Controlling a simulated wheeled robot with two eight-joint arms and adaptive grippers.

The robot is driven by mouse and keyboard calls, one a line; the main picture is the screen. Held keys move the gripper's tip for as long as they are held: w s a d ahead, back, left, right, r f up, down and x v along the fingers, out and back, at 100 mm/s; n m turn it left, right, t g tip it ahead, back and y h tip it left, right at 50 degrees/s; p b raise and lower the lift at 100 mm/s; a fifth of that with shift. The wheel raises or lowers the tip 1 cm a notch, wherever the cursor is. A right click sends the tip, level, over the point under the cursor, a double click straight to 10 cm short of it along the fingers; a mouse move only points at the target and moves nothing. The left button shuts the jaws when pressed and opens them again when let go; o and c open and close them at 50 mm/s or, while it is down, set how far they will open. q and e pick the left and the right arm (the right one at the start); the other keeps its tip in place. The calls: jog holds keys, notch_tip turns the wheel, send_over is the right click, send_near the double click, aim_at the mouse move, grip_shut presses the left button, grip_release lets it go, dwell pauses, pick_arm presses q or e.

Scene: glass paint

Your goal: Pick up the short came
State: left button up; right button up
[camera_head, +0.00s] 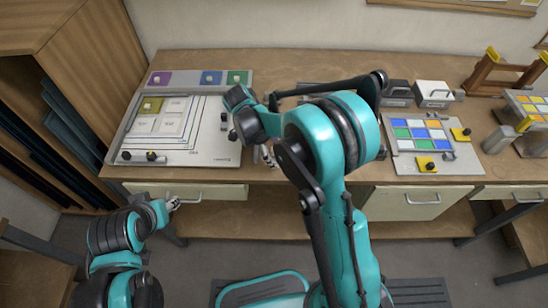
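I cannot make out the short came in the head view; my raised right arm covers the middle of the workbench (220,60). My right gripper (266,157) points down near the bench's front edge, just right of the white pattern board. It is small and partly hidden by its own arm, and I cannot tell whether it is open or holds anything. My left gripper (174,203) is low at the left, in front of the bench and below its top, near a drawer handle. Its fingers are too small to read.
The pattern board (205,146) lies at the left, with purple, blue and green glass squares behind it. A coloured glass panel (429,168) with yellow blocks lies at the right. Dark and white boxes (432,92) and a wooden stand (484,72) are behind it. A cabinet stands left.

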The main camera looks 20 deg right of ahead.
jog(key=shift+f, duration=0.1)
jog(key=shift+c, duration=0.3)
jog(key=c, duration=1.2)
jog(key=shift+c, duration=0.2)
